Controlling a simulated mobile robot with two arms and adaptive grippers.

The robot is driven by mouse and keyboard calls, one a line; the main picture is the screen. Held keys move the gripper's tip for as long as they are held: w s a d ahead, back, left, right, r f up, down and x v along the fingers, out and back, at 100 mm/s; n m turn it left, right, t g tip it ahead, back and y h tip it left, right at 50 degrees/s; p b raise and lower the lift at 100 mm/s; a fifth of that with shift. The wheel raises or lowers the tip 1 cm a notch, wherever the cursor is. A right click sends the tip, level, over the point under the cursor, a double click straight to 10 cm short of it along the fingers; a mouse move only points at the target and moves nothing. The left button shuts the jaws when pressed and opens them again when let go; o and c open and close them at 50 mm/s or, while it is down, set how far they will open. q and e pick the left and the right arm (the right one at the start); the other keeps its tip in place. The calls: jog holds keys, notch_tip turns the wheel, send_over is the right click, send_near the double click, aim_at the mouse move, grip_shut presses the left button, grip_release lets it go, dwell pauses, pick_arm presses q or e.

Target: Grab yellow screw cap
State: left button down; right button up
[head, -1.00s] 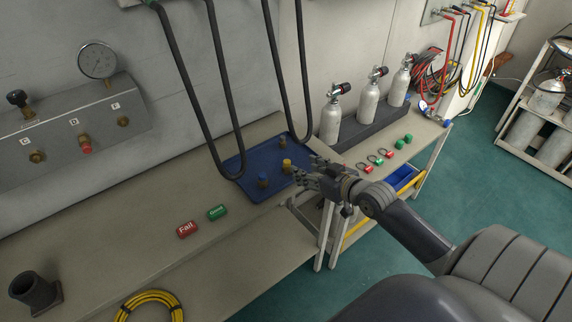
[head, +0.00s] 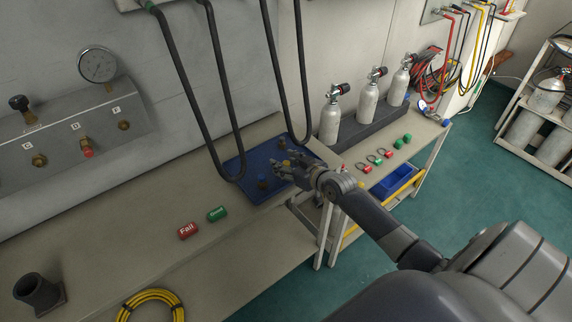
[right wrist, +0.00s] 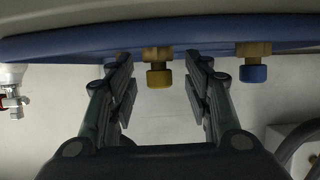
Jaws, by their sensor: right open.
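The yellow screw cap (head: 287,163) stands on the blue tray (head: 237,165) on the bench, partly covered by my right gripper in the head view. My right gripper (head: 281,170) is open, its fingers reaching over the tray. In the right wrist view the yellow screw cap (right wrist: 158,76) shows between the two open fingers of my right gripper (right wrist: 162,92), with a gap on each side. A blue cap (right wrist: 252,73) lies outside the fingers to the right; in the head view a blue cap (head: 262,183) stands just left of the gripper. My left gripper is not in view.
Black hoses (head: 190,85) hang down to the tray. A red Fail block (head: 188,231) and a green block (head: 217,214) lie left of it. Grey cylinders (head: 331,122) stand behind right. A gauge panel (head: 75,125) is on the wall.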

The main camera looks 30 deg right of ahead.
grip_shut()
dwell(0.3)
